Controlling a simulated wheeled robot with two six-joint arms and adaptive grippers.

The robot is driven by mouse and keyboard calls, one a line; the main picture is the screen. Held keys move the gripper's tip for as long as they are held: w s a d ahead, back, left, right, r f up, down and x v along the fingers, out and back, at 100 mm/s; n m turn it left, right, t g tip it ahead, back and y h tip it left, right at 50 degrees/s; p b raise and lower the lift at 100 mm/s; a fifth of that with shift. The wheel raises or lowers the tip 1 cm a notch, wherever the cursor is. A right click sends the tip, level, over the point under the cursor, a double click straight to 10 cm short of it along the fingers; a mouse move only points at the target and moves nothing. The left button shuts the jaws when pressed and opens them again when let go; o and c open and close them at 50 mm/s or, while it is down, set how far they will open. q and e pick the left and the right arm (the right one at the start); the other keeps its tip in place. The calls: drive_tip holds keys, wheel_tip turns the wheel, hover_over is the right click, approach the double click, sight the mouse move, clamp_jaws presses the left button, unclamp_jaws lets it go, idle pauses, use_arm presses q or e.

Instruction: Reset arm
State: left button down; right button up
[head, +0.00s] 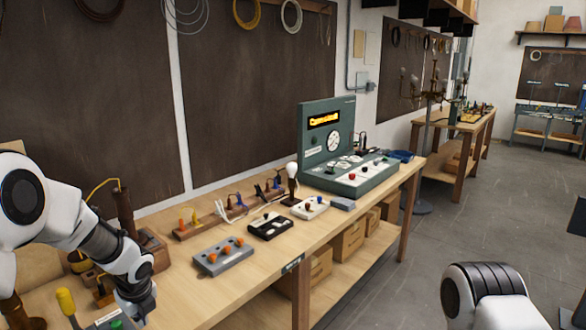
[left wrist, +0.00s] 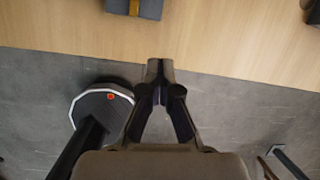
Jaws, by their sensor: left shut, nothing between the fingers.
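My left arm comes in from the left in the head view and bends down at the near left end of the wooden workbench (head: 262,268). The left gripper shows clearly in the left wrist view (left wrist: 158,82). Its dark fingers are together with nothing between them, above the bench's edge and the grey floor (left wrist: 240,115). In the head view its fingertips are hard to make out. A white part of my right arm shows at the bottom right, but its gripper is not visible.
A green test console (head: 345,150) stands toward the bench's far end. A grey block with orange knobs (head: 222,256), a black switch box (head: 270,226) and a white one (head: 310,207) sit nearer. A yellow-handled tool (head: 66,302) is near my left arm.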

use_arm(q)
drive_tip(key=s+d+f+n+g+h, duration=0.1)
drive_tip(key=s+d+f+n+h, duration=0.1)
drive_tip(key=s+d+f+n, duration=0.45)
drive_tip(key=s+d+f+n+g+h, duration=0.15)
drive_tip(key=s+f+n, duration=0.25)
drive_tip(key=s+f, duration=0.6)
drive_tip(key=s+d+f+n, duration=0.1)
drive_tip(key=s+f+n, duration=0.2)
drive_tip(key=s+n, duration=0.4)
drive_tip(key=s+f+n, duration=0.3)
drive_tip(key=s+n, duration=0.4)
drive_tip(key=s, duration=0.4)
drive_tip(key=shift+s+d+y, duration=0.35)
drive_tip(key=shift+s+y, duration=0.05)
drive_tip(key=shift+y, duration=0.05)
drive_tip(key=shift+f, duration=0.1)
